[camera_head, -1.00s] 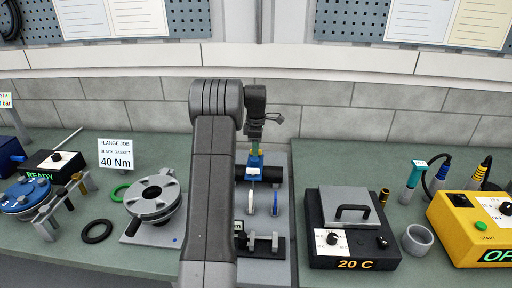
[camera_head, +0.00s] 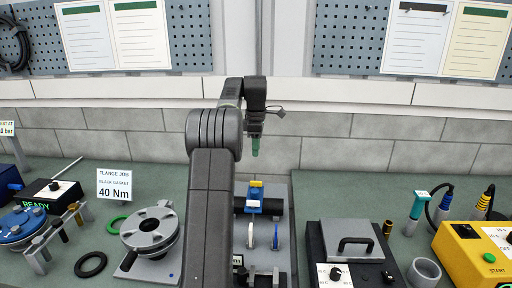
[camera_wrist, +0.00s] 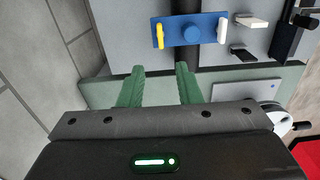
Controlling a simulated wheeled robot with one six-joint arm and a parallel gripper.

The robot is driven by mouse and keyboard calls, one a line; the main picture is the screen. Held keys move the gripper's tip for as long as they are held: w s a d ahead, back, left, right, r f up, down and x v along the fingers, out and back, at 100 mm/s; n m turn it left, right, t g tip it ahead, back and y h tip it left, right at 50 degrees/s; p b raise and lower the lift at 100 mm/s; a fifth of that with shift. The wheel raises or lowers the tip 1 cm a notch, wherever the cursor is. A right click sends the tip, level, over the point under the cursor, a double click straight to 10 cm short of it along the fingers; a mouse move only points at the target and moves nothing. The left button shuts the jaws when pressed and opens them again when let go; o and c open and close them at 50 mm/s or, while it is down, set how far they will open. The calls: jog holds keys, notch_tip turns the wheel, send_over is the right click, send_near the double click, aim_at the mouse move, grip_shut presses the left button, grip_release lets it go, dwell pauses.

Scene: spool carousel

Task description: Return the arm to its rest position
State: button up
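My gripper (camera_head: 255,147) hangs in front of the grey block wall in the head view, above the blue fixture and not touching it. In the wrist view its two green fingers (camera_wrist: 159,88) are apart with nothing between them. My arm rises through the middle of the head view and hides part of the bench behind it.
Below the gripper is a blue clamp (camera_head: 255,197) on a dark bar, also seen in the wrist view (camera_wrist: 192,31). The flange (camera_head: 150,229) is left; a grey-lidded box (camera_head: 350,240) and yellow unit (camera_head: 470,245) are right. Notice boards hang behind.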

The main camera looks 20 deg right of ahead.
notch_tip(320, 180, down, 14)
jog(key=shift+f+p, duration=0.1)
jog(key=shift+p, duration=0.45)
jog(key=shift+r+n, duration=0.2)
jog(key=shift+n, duration=0.2)
dwell(0.4)
